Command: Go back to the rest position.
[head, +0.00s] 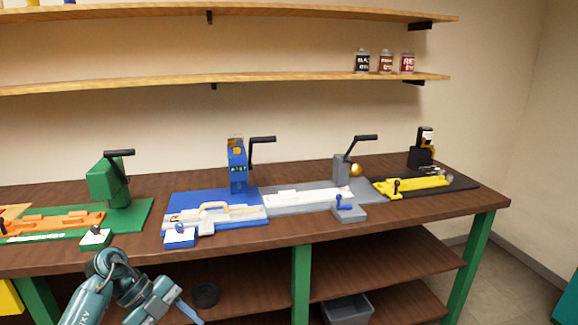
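One of my teal arms (118,285) comes in at the bottom left, in front of the bench, bent at a joint below the bench's front edge. No held object can be seen.
A brown bench (400,222) carries a green fixture (108,183), a blue fixture (238,165), a grey fixture (342,168) and a black-and-yellow station (412,186). Below are a lower shelf (390,262), a grey bin (347,308) and green legs (300,285). Cans stand on a wall shelf (250,79).

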